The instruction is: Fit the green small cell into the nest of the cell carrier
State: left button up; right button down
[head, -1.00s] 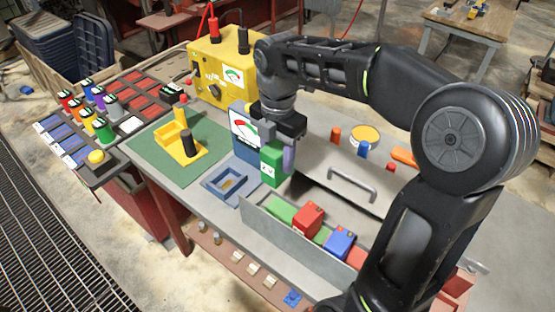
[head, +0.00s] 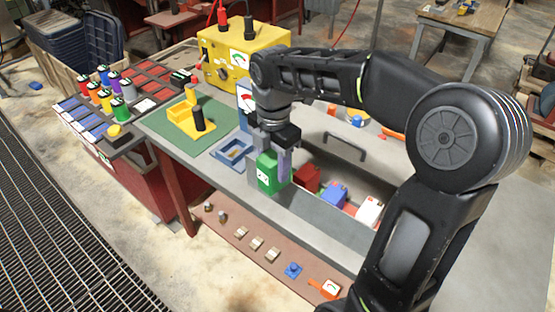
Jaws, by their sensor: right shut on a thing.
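The green small cell (head: 267,174) is a green block with a white label on its front face. My right gripper (head: 284,163) is shut on it and holds it upright near the table's front edge, at the left end of a long grey bin. I cannot tell whether its underside touches anything. A blue open frame (head: 217,152), which looks like the cell carrier, lies on the table to the left of the cell. Its recess shows a small tan patch and no cell. The cell is apart from it. My left gripper is not in view.
The grey bin (head: 335,217) holds red, blue and white blocks. A yellow fixture with a black post (head: 188,127) stands on a green mat (head: 160,135). A blue-grey meter stands behind the carrier, partly hidden by my arm. A yellow box (head: 215,62) stands farther back.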

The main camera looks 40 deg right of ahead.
pick_arm(q)
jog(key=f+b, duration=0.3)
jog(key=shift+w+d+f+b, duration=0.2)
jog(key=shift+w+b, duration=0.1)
jog(key=shift+b, duration=0.1)
pick_arm(e)
jog(key=w+a+f+m, duration=0.2)
jog(key=f+m, duration=0.4)
jog(key=f, duration=0.3)
jog(key=w+a+f+m, duration=0.2)
jog(key=a+f+m, duration=0.3)
jog(key=f+m, duration=0.2)
jog(key=w+a+f+m, duration=0.2)
jog(key=a+f+m, duration=0.2)
jog(key=f, duration=0.7)
jog(key=m, duration=0.2)
jog(key=shift+a+f+m, duration=0.15)
jog(key=shift+a+m, duration=0.1)
jog(key=shift+m, duration=0.15)
